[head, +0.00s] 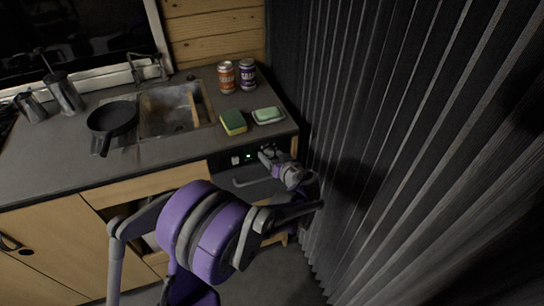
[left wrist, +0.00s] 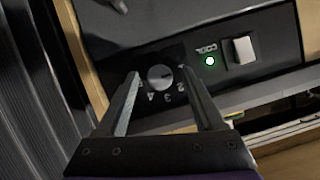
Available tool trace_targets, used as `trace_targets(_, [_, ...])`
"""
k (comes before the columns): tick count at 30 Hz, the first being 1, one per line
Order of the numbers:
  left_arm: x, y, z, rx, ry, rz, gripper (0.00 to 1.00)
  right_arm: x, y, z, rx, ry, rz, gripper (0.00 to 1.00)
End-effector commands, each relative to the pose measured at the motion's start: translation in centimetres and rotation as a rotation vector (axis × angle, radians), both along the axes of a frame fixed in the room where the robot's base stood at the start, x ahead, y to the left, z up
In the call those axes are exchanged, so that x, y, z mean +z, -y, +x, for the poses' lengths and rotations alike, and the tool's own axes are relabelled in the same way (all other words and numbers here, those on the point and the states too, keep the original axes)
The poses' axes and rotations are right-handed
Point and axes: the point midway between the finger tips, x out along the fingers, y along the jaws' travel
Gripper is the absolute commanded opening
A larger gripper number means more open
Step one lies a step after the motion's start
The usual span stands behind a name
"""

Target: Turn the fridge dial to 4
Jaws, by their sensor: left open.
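The fridge dial (left wrist: 160,76) is a small round grey knob on the dark fridge panel (left wrist: 215,52) in the left wrist view. Numbers 4, 3 and 2 show upside down along its lower side. Which number its pointer marks is too small to tell for certain. My left gripper (left wrist: 160,80) is open, with one finger on each side of the dial. Whether the fingers touch it I cannot tell. In the head view my left gripper (head: 269,155) is at the fridge front, hiding the dial. My right gripper is not in view.
Beside the dial are a lit green lamp (left wrist: 210,61) and a white switch (left wrist: 243,50). A fridge handle (head: 245,183) lies below the panel. A dark curtain (head: 400,150) hangs close on the right. A sponge (head: 233,122), soap dish (head: 268,116) and two cans stand on the counter above.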

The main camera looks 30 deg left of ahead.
Motion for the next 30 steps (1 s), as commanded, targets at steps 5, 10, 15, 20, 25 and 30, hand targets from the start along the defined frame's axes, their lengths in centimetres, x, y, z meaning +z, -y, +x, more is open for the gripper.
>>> trace_targets(5, [-0.03,-0.07,0.05,0.000,0.000,0.000,0.69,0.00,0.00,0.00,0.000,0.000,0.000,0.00])
trace_targets(10, [-0.03,-0.05,0.04,0.000,-0.001,0.001,0.53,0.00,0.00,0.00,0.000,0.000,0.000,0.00])
trace_targets(15, [-0.02,-0.05,0.02,0.000,-0.001,0.001,0.22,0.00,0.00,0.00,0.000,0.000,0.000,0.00])
trace_targets(20, [-0.02,-0.04,0.02,0.000,-0.001,0.001,0.00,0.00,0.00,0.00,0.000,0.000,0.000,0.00])
trace_targets(25, [-0.02,-0.04,0.03,0.000,-0.002,0.002,0.00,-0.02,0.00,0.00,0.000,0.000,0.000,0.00])
trace_targets(30, [-0.07,-0.02,0.04,0.000,-0.026,0.022,0.00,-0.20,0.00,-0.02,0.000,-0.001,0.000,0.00])
